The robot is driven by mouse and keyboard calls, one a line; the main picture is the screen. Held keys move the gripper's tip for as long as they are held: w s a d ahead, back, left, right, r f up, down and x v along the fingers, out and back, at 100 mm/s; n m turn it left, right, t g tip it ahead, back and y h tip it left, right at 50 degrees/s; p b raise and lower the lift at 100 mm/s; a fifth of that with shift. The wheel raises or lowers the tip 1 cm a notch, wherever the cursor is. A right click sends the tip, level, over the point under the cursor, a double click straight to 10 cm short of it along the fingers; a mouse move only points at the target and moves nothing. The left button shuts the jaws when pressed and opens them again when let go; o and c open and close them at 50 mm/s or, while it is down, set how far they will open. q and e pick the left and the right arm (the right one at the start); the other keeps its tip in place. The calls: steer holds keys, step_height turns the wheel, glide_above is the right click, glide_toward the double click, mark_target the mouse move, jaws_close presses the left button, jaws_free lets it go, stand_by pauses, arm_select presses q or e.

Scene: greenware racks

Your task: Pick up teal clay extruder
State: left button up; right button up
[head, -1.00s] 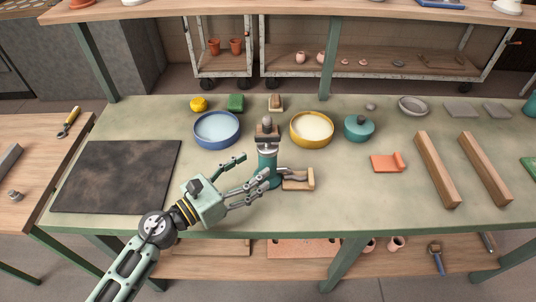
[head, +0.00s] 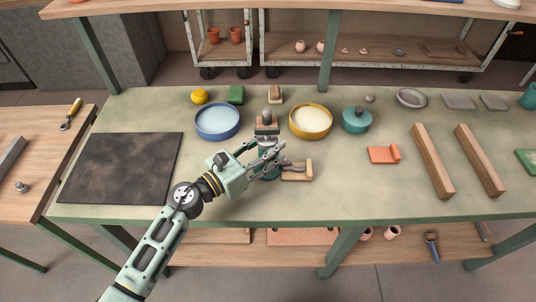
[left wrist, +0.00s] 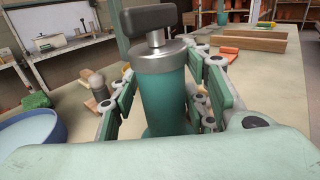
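The teal clay extruder stands upright on the green workbench (head: 350,200), near its middle. In the left wrist view the extruder (left wrist: 164,95) fills the centre, with a silver collar and a dark T-shaped handle on top. My left gripper (head: 275,155) is at the extruder, with fingers on both sides of its teal body. In the left wrist view the fingers of my left gripper (left wrist: 168,105) are spread, with a narrow gap on the right side. The fingers hide part of the body in the head view. My right gripper is not in view.
A wooden tool (head: 298,171) lies just right of the extruder. A blue bowl (head: 218,136) and a yellow bowl (head: 310,134) stand behind it. A dark board (head: 120,168) lies left. The front right bench is clear.

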mark_target(270, 135)
arm_select(q)
steer(key=c, duration=0.9)
jaws_close()
steer(key=shift+r, duration=0.1)
steer(key=shift+r, duration=0.5)
steer(key=r, duration=0.1)
steer(key=r+p, duration=0.1)
steer(key=d+r+p, duration=0.1)
steer(key=r, duration=0.1)
steer(key=shift+s+r, duration=0.1)
steer(key=shift+s, duration=0.15)
steer(key=s+d+r+p, duration=0.5)
steer(key=d+p, duration=0.2)
steer(key=d, duration=0.2)
steer(key=shift+s+r, duration=0.2)
steer(key=shift+r, duration=0.2)
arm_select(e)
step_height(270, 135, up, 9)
